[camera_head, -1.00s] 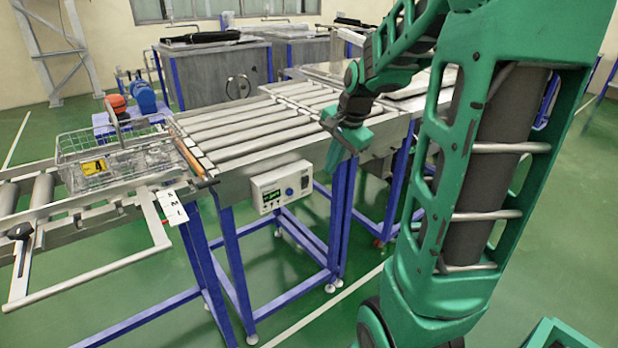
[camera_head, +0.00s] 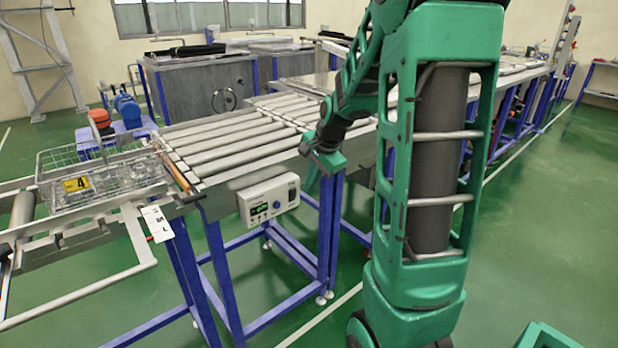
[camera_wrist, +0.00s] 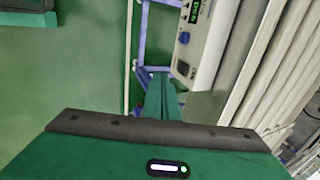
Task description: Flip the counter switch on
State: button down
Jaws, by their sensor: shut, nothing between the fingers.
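The counter is a white box (camera_head: 262,212) on the side of the roller conveyor. Its front has a green-lit display (camera_head: 259,209), a blue knob (camera_head: 277,205) and a dark switch-like part (camera_head: 291,193) at its right end. My gripper (camera_head: 311,188) is shut and empty, pointing down, just right of the box in the picture and apart from it. In the wrist view, the box (camera_wrist: 205,52) is at the upper right, with its blue knob (camera_wrist: 184,38) and a dark part (camera_wrist: 183,68) showing. My shut fingers (camera_wrist: 162,100) are below it. The switch's position is too small to read.
The roller conveyor (camera_head: 215,142) runs behind the box. A wire basket (camera_head: 75,187) with a yellow label sits at the left. Blue frame legs (camera_head: 222,270) stand below. The green floor (camera_head: 300,330) in front is clear.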

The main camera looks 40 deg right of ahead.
aim_at(292, 195)
jog(key=shift+w+f, duration=1.15)
jog(key=shift+w, duration=0.3)
jog(key=shift+w+f, duration=1.15)
jog(key=shift+w, duration=0.3)
